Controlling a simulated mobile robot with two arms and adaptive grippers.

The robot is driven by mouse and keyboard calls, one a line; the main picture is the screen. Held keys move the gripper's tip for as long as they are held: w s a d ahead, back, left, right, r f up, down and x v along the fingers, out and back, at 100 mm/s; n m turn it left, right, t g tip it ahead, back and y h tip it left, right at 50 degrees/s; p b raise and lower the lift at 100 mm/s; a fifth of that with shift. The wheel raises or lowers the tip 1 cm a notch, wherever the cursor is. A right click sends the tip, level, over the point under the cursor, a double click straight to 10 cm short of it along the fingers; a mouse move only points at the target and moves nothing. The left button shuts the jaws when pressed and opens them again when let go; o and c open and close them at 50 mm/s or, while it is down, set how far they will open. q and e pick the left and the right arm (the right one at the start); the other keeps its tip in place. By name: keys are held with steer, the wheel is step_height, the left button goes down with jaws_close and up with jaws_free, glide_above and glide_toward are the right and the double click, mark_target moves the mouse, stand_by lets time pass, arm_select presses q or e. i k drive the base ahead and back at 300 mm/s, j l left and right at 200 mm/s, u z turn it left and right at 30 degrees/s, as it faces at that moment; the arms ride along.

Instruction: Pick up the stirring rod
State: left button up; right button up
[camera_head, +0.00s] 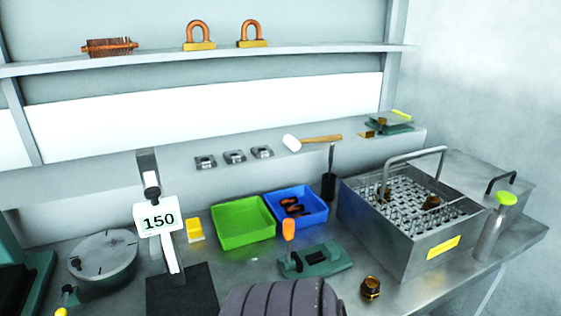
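A thin dark upright item (329,182) stands behind the blue tray, left of the metal tank. It has a slim upper shaft and a wider black lower part. It looks the most like the stirring rod, but I cannot tell for sure; it could be a brush. Its base is partly hidden by the blue tray's far corner. Neither of my grippers shows in the head view.
The metal tank (432,257) with a handled mesh basket stands right of the rod, a bottle (490,236) beyond it. The blue tray (318,219) and green tray (243,243) lie left. A mallet (318,139) lies on the ledge behind. A green orange-handled fixture (322,259) stands in front.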

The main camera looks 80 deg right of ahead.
mark_target(332, 144)
steer(key=z, duration=3)
